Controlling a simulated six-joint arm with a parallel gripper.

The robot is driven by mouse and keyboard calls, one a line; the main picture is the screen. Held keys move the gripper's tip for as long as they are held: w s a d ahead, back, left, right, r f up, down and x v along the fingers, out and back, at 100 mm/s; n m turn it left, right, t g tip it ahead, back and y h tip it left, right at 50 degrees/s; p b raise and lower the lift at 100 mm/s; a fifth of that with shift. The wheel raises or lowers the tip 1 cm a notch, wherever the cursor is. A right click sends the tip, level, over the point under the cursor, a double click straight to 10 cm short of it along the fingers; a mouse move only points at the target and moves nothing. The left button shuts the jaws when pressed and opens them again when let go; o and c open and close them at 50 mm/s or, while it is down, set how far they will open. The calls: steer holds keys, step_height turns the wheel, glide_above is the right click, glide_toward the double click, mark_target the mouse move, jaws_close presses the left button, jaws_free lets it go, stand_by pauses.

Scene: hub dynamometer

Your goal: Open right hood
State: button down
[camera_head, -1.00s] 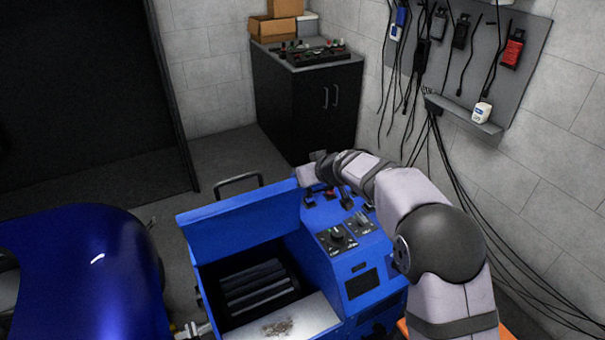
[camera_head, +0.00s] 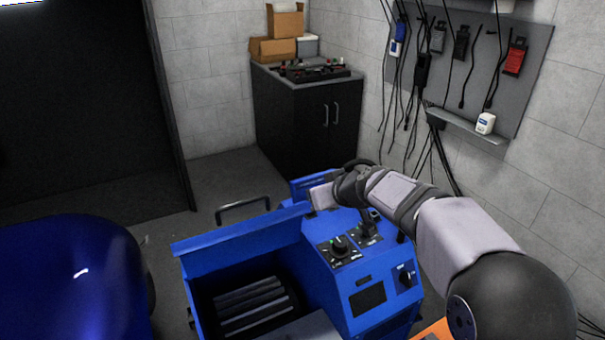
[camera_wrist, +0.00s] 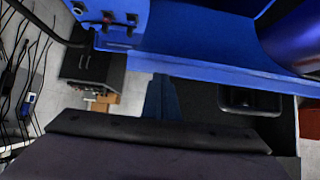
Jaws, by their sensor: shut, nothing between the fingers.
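The blue dynamometer (camera_head: 335,290) stands in the lower middle of the head view. A raised blue panel (camera_head: 240,242) runs along its far side, above an open bay with dark rollers (camera_head: 250,308); I take this panel to be the hood. Its blue edge (camera_wrist: 220,73) crosses the wrist view. My arm reaches over the control console, and its end hides part of the console and the panel's right end. My gripper (camera_wrist: 161,97) is shut and empty, with its fingertips close to the blue edge; contact cannot be told. The fingertips are hidden in the head view.
A black handle bar (camera_head: 243,209) stands behind the panel. The console carries knobs and switches (camera_head: 340,247). A rounded blue body (camera_head: 70,275) is at left. A dark cabinet (camera_head: 305,120) with boxes stands behind; cables hang on the right wall. Floor behind the panel looks clear.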

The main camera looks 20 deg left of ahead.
stand_by(0.3)
steer(key=w+a+r+p, duration=0.1)
steer(key=r+p, duration=0.1)
steer(key=shift+w+a+p, duration=0.1)
steer(key=shift+a+p, duration=0.05)
steer(key=shift+p, duration=0.2)
steer(key=shift+w+a+r+p, duration=0.45)
steer(key=shift+r+p, duration=0.25)
steer(key=shift+p, duration=0.2)
steer(key=s+d+r+b, duration=0.3)
steer(key=s+d+b, duration=0.2)
steer(key=s+d, duration=0.1)
steer(key=shift+s+d+r, duration=0.25)
steer(key=shift+d+r, duration=0.05)
steer(key=shift+r, duration=0.1)
